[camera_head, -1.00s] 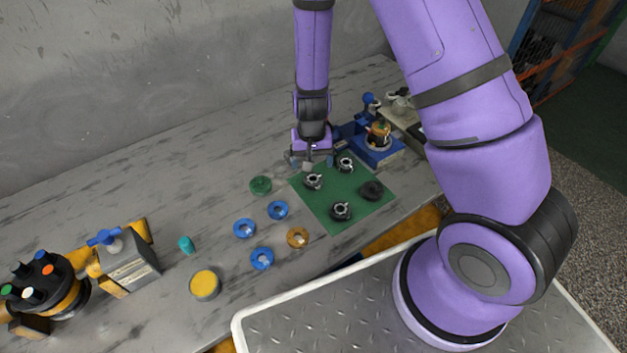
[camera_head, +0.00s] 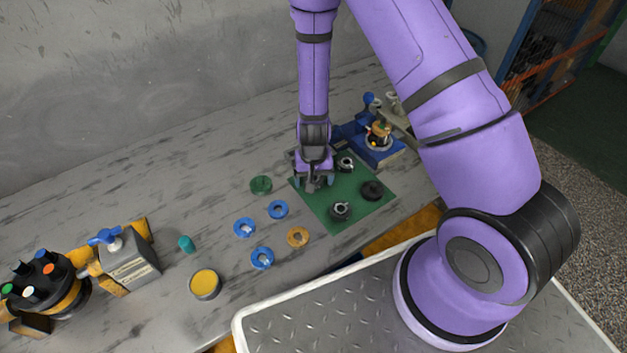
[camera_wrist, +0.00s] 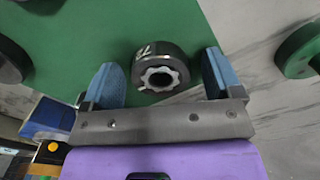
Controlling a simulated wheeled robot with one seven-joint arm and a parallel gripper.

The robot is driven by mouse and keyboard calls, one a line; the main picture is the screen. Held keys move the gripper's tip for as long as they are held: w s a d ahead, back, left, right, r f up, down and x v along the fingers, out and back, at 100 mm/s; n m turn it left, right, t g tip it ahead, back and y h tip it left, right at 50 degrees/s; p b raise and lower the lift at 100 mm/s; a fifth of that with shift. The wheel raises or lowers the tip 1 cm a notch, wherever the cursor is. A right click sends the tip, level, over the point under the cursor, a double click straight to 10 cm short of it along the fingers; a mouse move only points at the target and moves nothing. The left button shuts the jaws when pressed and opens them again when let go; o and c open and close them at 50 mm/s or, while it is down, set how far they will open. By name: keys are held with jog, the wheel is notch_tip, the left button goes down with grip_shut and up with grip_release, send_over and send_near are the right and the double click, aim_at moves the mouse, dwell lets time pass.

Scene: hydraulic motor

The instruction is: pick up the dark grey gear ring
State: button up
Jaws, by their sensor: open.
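A dark grey ring (camera_wrist: 160,55) with a toothed, silver-coloured core lies on the green mat. In the wrist view it sits between the two blue fingers of my gripper (camera_wrist: 160,68), with space on both sides. My gripper is open and holds nothing. In the head view my gripper (camera_head: 315,182) is low over the mat's left part and hides this ring. Two similar rings with silver cores are on the mat, one at the back (camera_head: 345,164) and one at the front (camera_head: 340,211). A plain dark ring (camera_head: 371,190) lies at the right.
A green ring (camera_head: 261,185) lies just left of the green mat (camera_head: 325,217). Several blue rings (camera_head: 278,210) and an orange ring (camera_head: 298,237) lie farther forward. A blue fixture (camera_head: 378,152) stands behind the mat. The table's back left is clear.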

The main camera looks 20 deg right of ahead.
jog(key=shift+c, duration=0.2)
jog(key=c, duration=1.2)
jog(key=shift+o, duration=0.2)
jog(key=shift+r, duration=0.1)
